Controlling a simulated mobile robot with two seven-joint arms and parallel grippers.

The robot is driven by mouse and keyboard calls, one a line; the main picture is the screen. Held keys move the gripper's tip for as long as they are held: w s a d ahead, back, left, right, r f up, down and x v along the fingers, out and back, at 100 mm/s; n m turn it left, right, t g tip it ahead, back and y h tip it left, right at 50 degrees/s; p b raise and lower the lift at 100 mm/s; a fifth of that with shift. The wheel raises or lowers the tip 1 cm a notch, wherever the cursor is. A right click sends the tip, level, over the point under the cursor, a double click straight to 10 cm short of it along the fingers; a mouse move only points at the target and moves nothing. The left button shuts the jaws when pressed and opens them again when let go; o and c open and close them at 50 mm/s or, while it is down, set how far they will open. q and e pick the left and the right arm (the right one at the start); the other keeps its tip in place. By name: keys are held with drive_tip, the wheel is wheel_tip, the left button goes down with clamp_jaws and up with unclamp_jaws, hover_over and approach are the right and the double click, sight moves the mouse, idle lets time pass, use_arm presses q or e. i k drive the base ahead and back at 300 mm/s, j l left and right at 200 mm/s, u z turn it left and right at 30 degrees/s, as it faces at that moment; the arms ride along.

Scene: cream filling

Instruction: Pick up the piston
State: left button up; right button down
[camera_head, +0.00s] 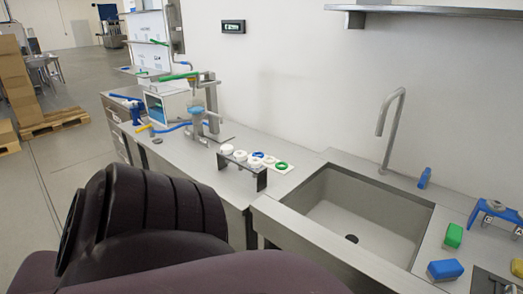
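I cannot tell for sure which thing is the piston. A small dark rack (261,182) on the counter left of the sink holds a row of round white parts (239,155), some with dark or blue centres. A green ring (281,165) sits at its right end. Farther left stands a metal filling machine (212,104) with a bluish clear cylinder (196,112). Neither of my grippers is in view; dark parts of my own arm fill the lower left and hide the counter's front there.
A sink (352,212) with a tall tap (390,125) takes up the right of the counter. Right of it are a blue bottle (424,177), a green block (453,235), a blue block (445,270) and a blue stand (489,214). Stacked boxes (17,80) stand far left beside open floor.

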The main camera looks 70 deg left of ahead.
sight(226, 149)
drive_tip(key=u, duration=2.6)
